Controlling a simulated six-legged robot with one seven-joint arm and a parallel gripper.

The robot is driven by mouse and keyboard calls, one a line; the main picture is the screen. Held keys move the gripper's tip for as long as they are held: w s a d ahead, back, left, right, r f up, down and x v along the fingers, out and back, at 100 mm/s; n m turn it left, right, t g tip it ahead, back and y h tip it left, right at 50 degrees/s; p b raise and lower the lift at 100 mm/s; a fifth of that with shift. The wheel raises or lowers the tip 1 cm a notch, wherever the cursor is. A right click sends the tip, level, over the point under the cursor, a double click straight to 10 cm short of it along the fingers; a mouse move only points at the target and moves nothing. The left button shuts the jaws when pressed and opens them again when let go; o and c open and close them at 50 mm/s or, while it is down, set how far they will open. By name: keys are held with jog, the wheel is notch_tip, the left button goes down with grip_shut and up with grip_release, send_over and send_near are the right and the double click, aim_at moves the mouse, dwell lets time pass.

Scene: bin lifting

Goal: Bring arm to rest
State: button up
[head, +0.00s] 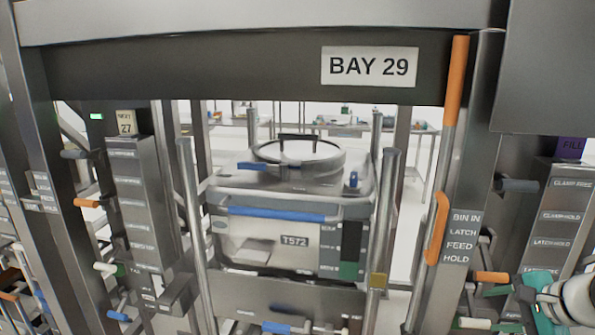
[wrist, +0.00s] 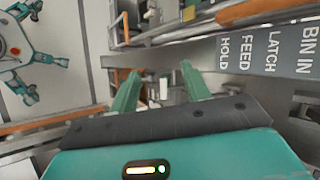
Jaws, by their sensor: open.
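My gripper (wrist: 158,75) shows in the wrist view with its two green fingers apart and nothing between them. It is near the right post (head: 462,200) of the bay, whose labels read BIN IN, LATCH, FEED and HOLD. In the head view, part of my teal and white arm shows at the lower right corner, and the fingertips cannot be made out there. A metal bin (head: 262,235) marked T572, with a round lid ring (head: 298,153) on top, sits upright inside the bay frame, apart from my arm.
A dark beam with the BAY 29 sign (head: 369,67) crosses above the bin. An orange handle (head: 437,228) and an orange bar (head: 456,80) are on the right post. Labelled columns with levers (head: 135,200) stand on the left. Tables (head: 340,128) stand behind.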

jog(key=s+a+n+g+h, duration=0.1)
jog(key=s+a+n, duration=0.3)
jog(key=a+n, duration=0.4)
jog(key=s+a+n+g+h, duration=0.1)
jog(key=s+a+n, duration=0.4)
jog(key=a, duration=1.3)
jog(key=n+h, duration=0.1)
jog(key=n, duration=0.3)
jog(key=shift+a+f+g, duration=0.3)
jog(key=shift+a+g, duration=0.1)
jog(key=shift+c, duration=1.2)
jog(key=shift+s, duration=0.15)
jog(key=shift+s, duration=0.1)
